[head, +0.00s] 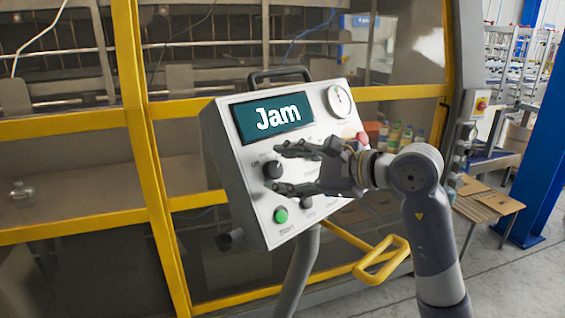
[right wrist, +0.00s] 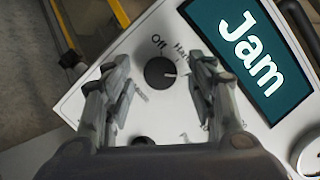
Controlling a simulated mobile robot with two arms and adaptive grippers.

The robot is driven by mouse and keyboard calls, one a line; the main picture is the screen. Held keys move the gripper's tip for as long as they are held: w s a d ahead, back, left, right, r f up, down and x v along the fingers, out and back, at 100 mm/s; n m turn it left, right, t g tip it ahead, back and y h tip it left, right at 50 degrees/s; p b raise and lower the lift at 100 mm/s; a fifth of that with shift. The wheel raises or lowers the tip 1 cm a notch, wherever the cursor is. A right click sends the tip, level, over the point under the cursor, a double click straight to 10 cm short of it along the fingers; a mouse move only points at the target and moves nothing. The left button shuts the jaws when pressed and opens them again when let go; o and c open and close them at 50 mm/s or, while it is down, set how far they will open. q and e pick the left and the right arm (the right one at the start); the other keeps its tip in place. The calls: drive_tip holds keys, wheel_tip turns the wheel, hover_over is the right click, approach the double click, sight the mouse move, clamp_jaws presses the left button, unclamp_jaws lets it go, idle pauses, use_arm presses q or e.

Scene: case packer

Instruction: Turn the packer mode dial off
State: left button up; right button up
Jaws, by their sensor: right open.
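The control panel (head: 262,207) is a tilted grey-white box on a stand, with a screen (head: 270,117) reading "Jam". The mode dial (head: 273,169) is a round black knob at the panel's left, below the screen. In the right wrist view the dial (right wrist: 160,73) lies beyond and between my fingers, with "Off" printed beside it and another label starting "Han". Its white mark points toward the "Han" label side, not at "Off". My right gripper (head: 282,169) is open, its fingers above and below the dial; no contact is clear. My left gripper is not in view.
A green button (head: 281,215), a smaller black knob (head: 306,202), a red button (head: 362,139) and a gauge (head: 340,100) are on the panel. A yellow handle (head: 383,260) sticks out below right. The yellow-framed machine stands behind.

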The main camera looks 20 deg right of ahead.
drive_tip(key=shift+w+a+f, duration=0.15)
drive_tip(key=shift+w+a, duration=0.1)
drive_tip(key=shift+w, duration=0.05)
drive_tip(key=c, duration=0.9)
drive_tip(key=shift+c, duration=0.7)
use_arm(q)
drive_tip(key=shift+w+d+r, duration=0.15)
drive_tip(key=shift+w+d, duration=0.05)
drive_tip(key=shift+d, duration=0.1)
